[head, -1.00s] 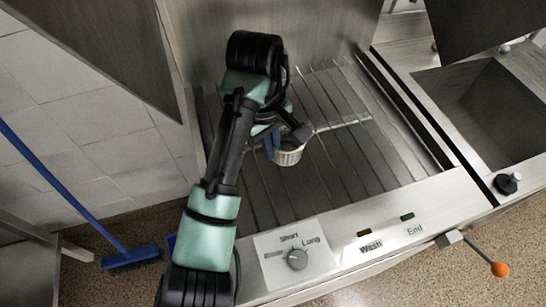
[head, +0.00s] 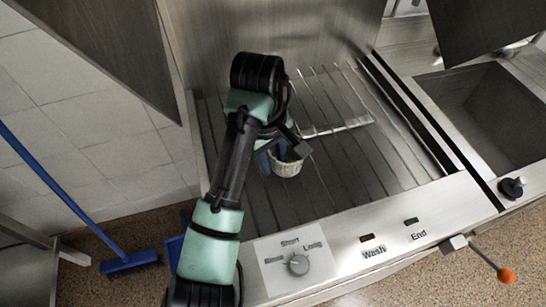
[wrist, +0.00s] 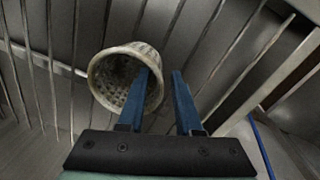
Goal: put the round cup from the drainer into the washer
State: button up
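The round cup (head: 286,168), pale with a perforated wall, appears to stand mouth up on the slatted rack of the washer (head: 330,178). It also shows in the wrist view (wrist: 124,80), its mouth facing the camera. My gripper (head: 273,158) is low at the cup's left side in the head view. In the wrist view its blue fingers (wrist: 165,72) are apart. One finger reaches into the cup's mouth and the other is outside, with a gap beside the cup's wall. Part of the cup's rim is hidden by the finger.
A front panel carries a dial (head: 298,264) and Wash and End labels. A thin metal bar (head: 337,128) crosses the rack behind the cup. A steel basin (head: 490,110) lies at the right, and a lever with an orange knob (head: 505,276) sticks out in front. The rack's right part is clear.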

jog(key=shift+r, duration=0.1)
notch_tip(320, 180, up, 12)
jog(key=a+p, duration=0.1)
jog(key=p, duration=0.7)
jog(key=shift+s, duration=0.4)
jog(key=shift+s, duration=0.1)
